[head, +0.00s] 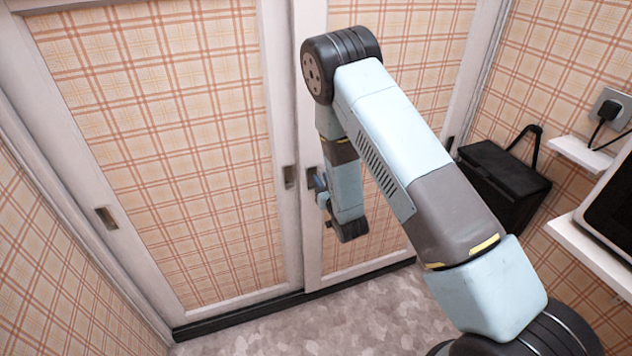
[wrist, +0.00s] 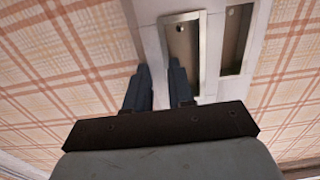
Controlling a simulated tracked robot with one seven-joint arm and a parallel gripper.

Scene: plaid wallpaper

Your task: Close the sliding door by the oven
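The sliding door has two panels with orange plaid infill and white frames, the left panel (head: 170,130) and the right panel (head: 400,60). Their white edges stand side by side in the middle, and I see no open gap between them. A recessed handle (head: 289,177) is on the left panel's inner edge. My gripper (head: 320,185) is at the right panel's inner edge, partly hidden by my arm. In the wrist view my gripper (wrist: 159,70) has two dark fingers spread with nothing between them, close to a recessed metal handle (wrist: 181,45). I cannot tell whether they touch the door.
A black appliance, apparently the oven (head: 612,212), stands on a white shelf (head: 595,255) at the right. A black container (head: 505,185) with a strap is in the right corner. A second recessed handle (wrist: 236,40) is beside the first. The grey floor (head: 300,325) before the door is clear.

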